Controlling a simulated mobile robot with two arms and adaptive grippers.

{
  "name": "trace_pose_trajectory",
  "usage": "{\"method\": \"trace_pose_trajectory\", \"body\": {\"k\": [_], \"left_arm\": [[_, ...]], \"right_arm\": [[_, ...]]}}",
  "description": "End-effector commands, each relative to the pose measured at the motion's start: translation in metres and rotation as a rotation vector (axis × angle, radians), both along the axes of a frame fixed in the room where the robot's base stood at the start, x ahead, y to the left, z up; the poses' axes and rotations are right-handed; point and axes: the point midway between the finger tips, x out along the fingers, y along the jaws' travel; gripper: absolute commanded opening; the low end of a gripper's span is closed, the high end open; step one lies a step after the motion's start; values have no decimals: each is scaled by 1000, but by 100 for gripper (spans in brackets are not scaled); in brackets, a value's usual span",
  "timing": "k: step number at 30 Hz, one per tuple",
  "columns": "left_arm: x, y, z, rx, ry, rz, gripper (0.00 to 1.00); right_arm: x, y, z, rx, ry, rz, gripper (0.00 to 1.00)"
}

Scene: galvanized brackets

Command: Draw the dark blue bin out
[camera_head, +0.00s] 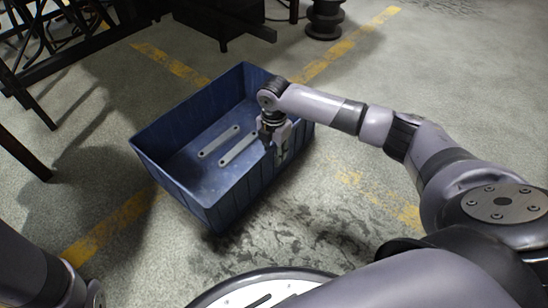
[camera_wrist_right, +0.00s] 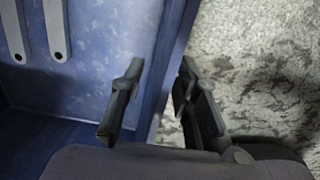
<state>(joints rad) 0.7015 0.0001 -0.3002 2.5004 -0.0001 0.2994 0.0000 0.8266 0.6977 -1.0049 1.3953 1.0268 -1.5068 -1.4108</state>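The dark blue bin (camera_head: 180,196) stands on the concrete floor in the middle of the head view, open at the top. Its inside also shows in the right wrist view (camera_wrist_right: 95,85). Two pale flat brackets, one on the left (camera_head: 219,142) and one on the right (camera_head: 237,150), lie on its bottom. My right gripper (camera_head: 276,150) points down at the bin's right-hand wall. In the right wrist view its fingers (camera_wrist_right: 160,82) are spread, one inside and one outside the wall, with a gap visible beside it. My left gripper is out of view.
Yellow floor lines (camera_head: 110,225) run around the bin. A dark metal frame (camera_head: 70,50) stands at the upper left, and a black stacked round object (camera_head: 325,18) stands behind the bin. The floor to the right of the bin and in front of it is clear.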

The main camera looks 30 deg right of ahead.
Motion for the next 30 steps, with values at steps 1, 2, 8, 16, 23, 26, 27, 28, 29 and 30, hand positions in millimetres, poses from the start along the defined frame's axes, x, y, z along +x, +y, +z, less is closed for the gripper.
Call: {"method": "trace_pose_trajectory", "body": {"k": [1, 2, 8, 16, 23, 26, 27, 28, 29, 30], "left_arm": [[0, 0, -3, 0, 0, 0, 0], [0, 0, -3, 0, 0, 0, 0], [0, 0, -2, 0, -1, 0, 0], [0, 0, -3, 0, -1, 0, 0], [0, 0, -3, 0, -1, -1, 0], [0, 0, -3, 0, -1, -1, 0], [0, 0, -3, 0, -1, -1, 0], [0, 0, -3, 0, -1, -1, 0], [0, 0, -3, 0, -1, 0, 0], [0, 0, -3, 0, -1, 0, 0]], "right_arm": [[0, 0, -3, 0, 0, 0, 29], [0, 0, -4, 0, 0, 0, 29], [0, 0, -4, 0, 0, 0, 29], [0, 0, -4, 0, 0, 0, 18], [0, 0, -4, 0, 0, 0, 2], [0, 0, -4, 0, 0, 0, 0], [0, 0, -4, 0, 0, 0, 0], [0, 0, -4, 0, 1, 0, 0], [0, 0, -4, 0, 1, 0, 0], [0, 0, -4, 0, 1, 0, 0]]}}
